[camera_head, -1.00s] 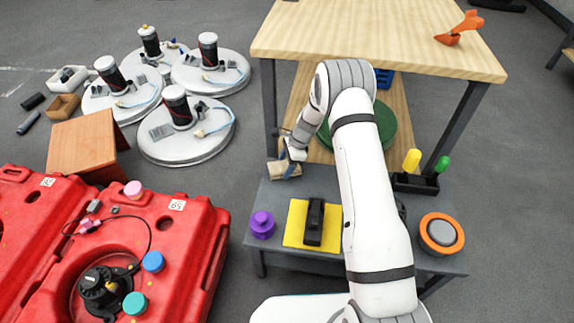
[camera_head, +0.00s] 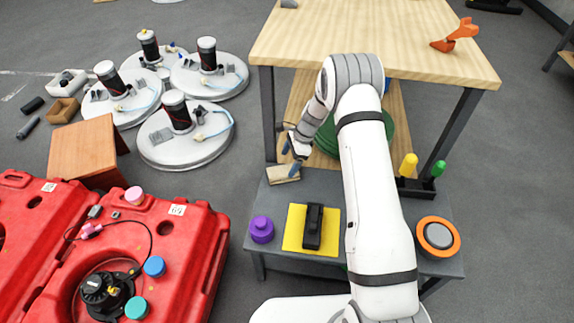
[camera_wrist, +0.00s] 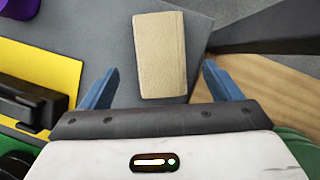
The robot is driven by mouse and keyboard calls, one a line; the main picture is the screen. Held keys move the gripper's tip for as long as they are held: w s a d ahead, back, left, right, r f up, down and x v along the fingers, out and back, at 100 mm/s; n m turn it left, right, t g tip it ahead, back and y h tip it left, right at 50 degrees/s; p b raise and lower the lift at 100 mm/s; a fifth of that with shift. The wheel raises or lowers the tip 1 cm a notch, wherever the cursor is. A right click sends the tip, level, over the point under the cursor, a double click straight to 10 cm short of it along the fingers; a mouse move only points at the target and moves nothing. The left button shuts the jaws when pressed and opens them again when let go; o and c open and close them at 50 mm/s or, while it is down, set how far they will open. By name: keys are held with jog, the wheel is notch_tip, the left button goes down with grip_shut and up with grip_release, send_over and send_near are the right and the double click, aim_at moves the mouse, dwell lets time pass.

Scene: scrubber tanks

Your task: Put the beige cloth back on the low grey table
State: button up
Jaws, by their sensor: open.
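The beige cloth (camera_head: 283,174), a small folded block, lies on the far left corner of the low grey table (camera_head: 278,205). In the wrist view the cloth (camera_wrist: 160,54) lies flat on the grey top (camera_wrist: 105,40), ahead of my fingers. My gripper (camera_head: 293,153) is just above the cloth in the head view. Its two blue fingertips (camera_wrist: 168,88) are spread apart with nothing gripped between them. The cloth's near end reaches about between the tips, and it looks free of both.
On the grey table are a purple knob (camera_head: 262,229), a yellow mat (camera_head: 296,231) with a black block, and an orange-ringed disc (camera_head: 438,236). A wooden table (camera_head: 380,40) stands behind, its dark leg (camera_wrist: 270,30) near the cloth. Red tanks (camera_head: 190,240) are at left.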

jog(key=p+v, duration=0.2)
jog(key=v, duration=0.5)
dwell(0.3)
